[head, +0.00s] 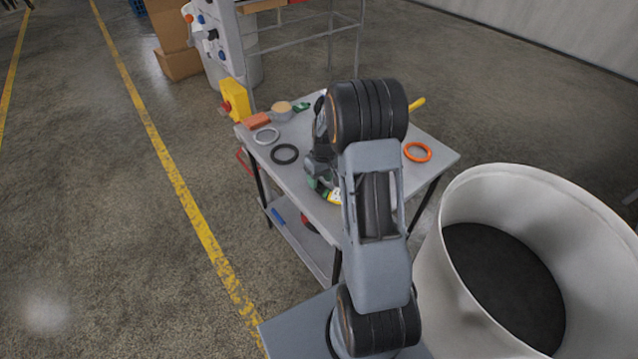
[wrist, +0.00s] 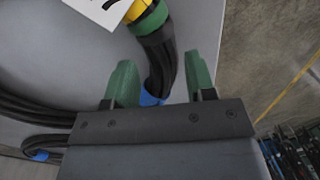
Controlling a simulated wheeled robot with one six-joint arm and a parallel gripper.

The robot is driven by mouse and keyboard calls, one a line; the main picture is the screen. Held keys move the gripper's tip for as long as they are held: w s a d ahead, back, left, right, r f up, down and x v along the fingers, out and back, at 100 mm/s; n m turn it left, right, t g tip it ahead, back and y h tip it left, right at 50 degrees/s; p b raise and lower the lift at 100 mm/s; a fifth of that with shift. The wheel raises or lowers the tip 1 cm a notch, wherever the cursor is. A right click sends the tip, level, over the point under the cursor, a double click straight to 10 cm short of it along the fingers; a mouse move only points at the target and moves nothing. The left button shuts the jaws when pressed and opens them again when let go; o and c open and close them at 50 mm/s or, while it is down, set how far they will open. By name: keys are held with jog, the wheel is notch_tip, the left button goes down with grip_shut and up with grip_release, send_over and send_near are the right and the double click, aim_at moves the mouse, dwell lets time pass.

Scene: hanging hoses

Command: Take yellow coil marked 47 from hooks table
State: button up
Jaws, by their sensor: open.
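In the wrist view, a black hose bundle (wrist: 158,62) runs down between the green fingers of my gripper (wrist: 161,78). Its upper end has a yellow band (wrist: 152,14) and a green band, and a blue tie (wrist: 150,98) sits lower down. A white tag (wrist: 100,8) beside the yellow band is cut off by the frame edge; its number cannot be read. My gripper is open, with the hose between its fingers, not clamped.
A large white bin (head: 455,215) stands at the right. Open floor (head: 110,240) lies to the left.

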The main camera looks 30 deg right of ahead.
jog(key=shift+a+f, duration=0.15)
jog(key=shift+f, duration=1.15)
grip_shut()
jog(key=shift+c, duration=1.8)
grip_release()
grip_shut()
jog(key=shift+r, duration=0.2)
